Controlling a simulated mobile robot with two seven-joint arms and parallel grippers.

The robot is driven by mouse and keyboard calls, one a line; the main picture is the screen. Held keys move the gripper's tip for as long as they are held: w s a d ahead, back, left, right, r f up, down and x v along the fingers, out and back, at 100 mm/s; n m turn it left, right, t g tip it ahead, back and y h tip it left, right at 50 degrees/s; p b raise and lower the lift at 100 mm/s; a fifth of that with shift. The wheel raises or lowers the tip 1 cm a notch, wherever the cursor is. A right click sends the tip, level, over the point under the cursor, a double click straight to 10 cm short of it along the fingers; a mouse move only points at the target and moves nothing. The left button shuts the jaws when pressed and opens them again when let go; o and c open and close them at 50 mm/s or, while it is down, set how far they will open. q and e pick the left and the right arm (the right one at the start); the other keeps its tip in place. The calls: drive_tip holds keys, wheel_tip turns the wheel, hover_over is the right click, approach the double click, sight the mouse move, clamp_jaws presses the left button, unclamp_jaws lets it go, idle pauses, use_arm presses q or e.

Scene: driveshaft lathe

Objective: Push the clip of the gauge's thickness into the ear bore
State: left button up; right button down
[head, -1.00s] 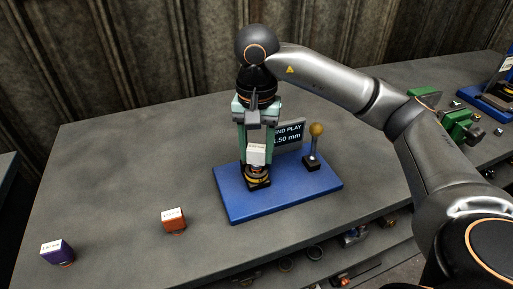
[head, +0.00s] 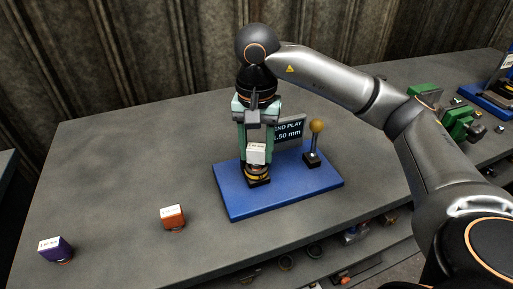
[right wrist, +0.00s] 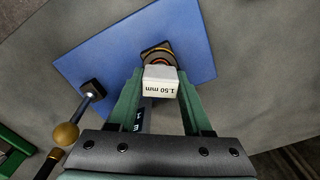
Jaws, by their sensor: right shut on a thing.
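My right gripper (head: 256,150) is shut on a white-topped clip block (head: 256,152), which reads 1.50 mm in the right wrist view (right wrist: 160,82). It holds the block over the dark fixture with a yellow-orange ring (head: 258,177) on the blue base plate (head: 312,186). Most of the ear bore is hidden under the block, and I cannot tell how deep the clip sits. The gauge display (head: 290,130) behind reads END PLAY and 1.50 mm, its front partly covered by my gripper. My left gripper is not in view.
An orange block (head: 173,217) and a purple block (head: 56,249) with white labels stand on the grey table (head: 120,170) to the left. A yellow-knobbed lever (head: 315,140) stands on the plate's right side. Green fixtures (head: 458,123) are at the far right.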

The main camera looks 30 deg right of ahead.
drive_tip(key=shift+r+p, duration=0.6)
drive_tip(key=shift+r, duration=0.1)
drive_tip(key=shift+r+p, duration=1.55)
drive_tip(key=shift+r, duration=0.75)
